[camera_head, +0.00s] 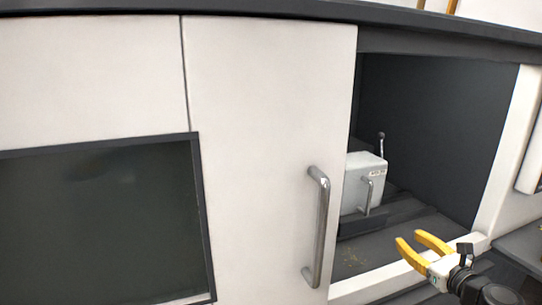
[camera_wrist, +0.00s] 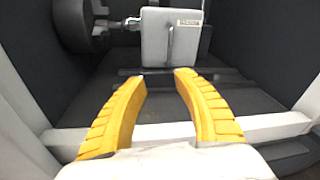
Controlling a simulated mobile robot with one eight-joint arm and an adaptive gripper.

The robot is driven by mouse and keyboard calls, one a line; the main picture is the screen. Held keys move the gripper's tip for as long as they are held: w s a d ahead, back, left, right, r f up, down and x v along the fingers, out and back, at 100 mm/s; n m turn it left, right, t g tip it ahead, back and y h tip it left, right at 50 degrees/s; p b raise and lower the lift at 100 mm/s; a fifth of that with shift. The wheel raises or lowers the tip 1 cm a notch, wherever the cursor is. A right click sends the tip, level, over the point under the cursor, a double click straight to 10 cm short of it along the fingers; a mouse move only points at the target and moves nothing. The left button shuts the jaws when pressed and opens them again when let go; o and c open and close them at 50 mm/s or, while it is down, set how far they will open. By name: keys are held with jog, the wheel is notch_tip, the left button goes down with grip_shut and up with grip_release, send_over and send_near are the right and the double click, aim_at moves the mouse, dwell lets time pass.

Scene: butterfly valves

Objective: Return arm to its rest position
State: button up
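My gripper (camera_head: 409,243) has two yellow fingers and is in the lower right of the head view, in front of the open cabinet bay. It also shows in the wrist view (camera_wrist: 160,82), with its fingers apart and nothing between them. A pale box-shaped valve unit (camera_head: 361,190) with a metal handle and a short lever on top stands inside the bay, beyond the fingertips. In the wrist view the valve unit (camera_wrist: 156,40) is straight ahead, apart from the fingers. A dark round part (camera_wrist: 76,24) shows to its left.
A white cabinet panel (camera_head: 262,120) with a vertical metal handle (camera_head: 318,228) borders the bay on the left. A pale sill (camera_head: 375,283) runs along the bay's front below my gripper. The right frame post (camera_head: 508,150) bounds the opening. The space between the fingers and valve unit is clear.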

jog(key=s+a+n+g, duration=0.3)
jog(key=s+a+n, duration=0.2)
jog(key=a+n, duration=0.35)
jog(key=s+a+n+g, duration=0.3)
jog(key=s+a+n, duration=0.2)
jog(key=a+n, duration=0.35)
jog(key=s+a+f+n+g+h, duration=0.1)
jog(key=s+n+g+h, duration=0.2)
jog(key=s+n, duration=1.1)
jog(key=shift+s+a, duration=0.3)
jog(key=shift+s, duration=0.25)
